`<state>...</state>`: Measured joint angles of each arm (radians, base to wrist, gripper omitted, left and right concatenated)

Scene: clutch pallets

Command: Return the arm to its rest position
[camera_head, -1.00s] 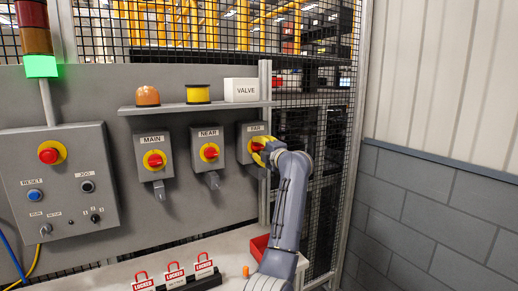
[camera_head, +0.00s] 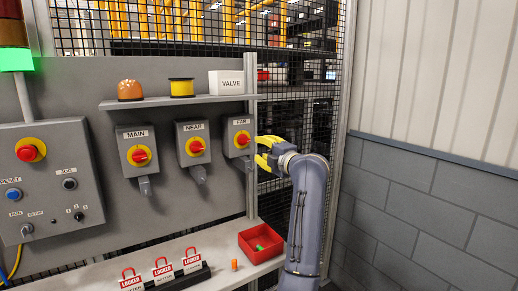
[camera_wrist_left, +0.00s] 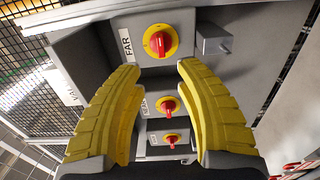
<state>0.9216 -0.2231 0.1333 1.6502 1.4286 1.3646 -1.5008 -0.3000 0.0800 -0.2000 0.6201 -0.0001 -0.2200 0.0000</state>
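My left gripper (camera_head: 262,151) has yellow fingers and is open and empty. It is just right of the grey FAR switch box (camera_head: 232,152), apart from its red knob on a yellow disc (camera_head: 242,140). In the left wrist view, the open left gripper (camera_wrist_left: 158,68) faces the FAR knob (camera_wrist_left: 160,42), with clear space between the fingers and the knob. The arm's blue-grey links rise from the bottom right of the head view. My right gripper does not show.
The MAIN box (camera_head: 133,168) and NEAR box (camera_head: 203,156) hang left of FAR. A shelf (camera_head: 200,101) runs above. A red tray (camera_head: 248,256) with a green item and several red locks (camera_head: 162,272) are on the ledge below. A mesh fence (camera_head: 300,110) and block wall (camera_head: 410,215) stand right.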

